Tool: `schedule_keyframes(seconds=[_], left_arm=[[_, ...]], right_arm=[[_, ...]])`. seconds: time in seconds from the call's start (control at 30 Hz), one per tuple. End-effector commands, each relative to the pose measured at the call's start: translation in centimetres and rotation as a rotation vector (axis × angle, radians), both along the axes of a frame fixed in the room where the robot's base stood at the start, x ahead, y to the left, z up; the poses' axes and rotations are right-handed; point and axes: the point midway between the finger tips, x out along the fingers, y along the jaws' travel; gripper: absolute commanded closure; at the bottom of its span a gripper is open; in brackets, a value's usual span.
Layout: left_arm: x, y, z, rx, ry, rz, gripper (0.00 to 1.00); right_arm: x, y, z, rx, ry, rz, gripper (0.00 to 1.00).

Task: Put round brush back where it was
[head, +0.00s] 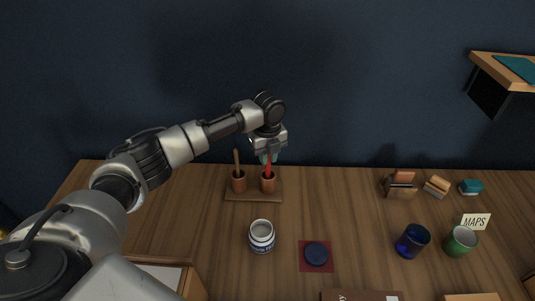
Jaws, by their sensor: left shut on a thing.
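My left gripper (268,153) is shut on a red-handled brush (269,165), which I take to be the round brush. It holds the brush upright at the right-hand brown cup (268,184) of a small wooden stand (254,197). The lower end of the brush is hidden at the cup, so I cannot tell how deep it sits. Another brush with a tan handle (237,163) stands in the left-hand cup (239,182). My right gripper is out of view.
An open white jar (261,243) stands in front of the stand. A dark blue round lid (316,253) lies on a red square (304,266). Blue (411,242) and green (460,241) cups, a MAPS card (475,221) and small blocks are at right. A shelf (503,72) juts out upper right.

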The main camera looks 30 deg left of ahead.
Motion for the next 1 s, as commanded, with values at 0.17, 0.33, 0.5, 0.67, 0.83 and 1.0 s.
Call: schedule_keyframes(seconds=[0.17, 0.33, 0.5, 0.67, 0.83, 1.0], left_arm=[[0.0, 0.0, 0.0, 0.000, 0.000, 0.000, 1.00], [0.0, 0.0, -0.1, 0.000, 0.000, 0.000, 0.64], [0.0, 0.0, -0.1, 0.000, 0.000, 0.000, 0.57], [0.0, 0.0, 0.0, 0.000, 0.000, 0.000, 0.57], [0.1, 0.0, 1.6, -0.001, -0.003, 0.000, 0.57], [0.1, 0.0, 5.0, -0.001, -0.006, 0.000, 0.57]], right_arm=[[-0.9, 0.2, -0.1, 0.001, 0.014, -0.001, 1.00], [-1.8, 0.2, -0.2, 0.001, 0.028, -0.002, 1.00], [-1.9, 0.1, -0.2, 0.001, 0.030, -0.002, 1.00], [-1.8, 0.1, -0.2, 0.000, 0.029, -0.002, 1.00], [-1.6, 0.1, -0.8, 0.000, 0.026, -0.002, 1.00], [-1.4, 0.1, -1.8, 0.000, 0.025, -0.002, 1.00]])
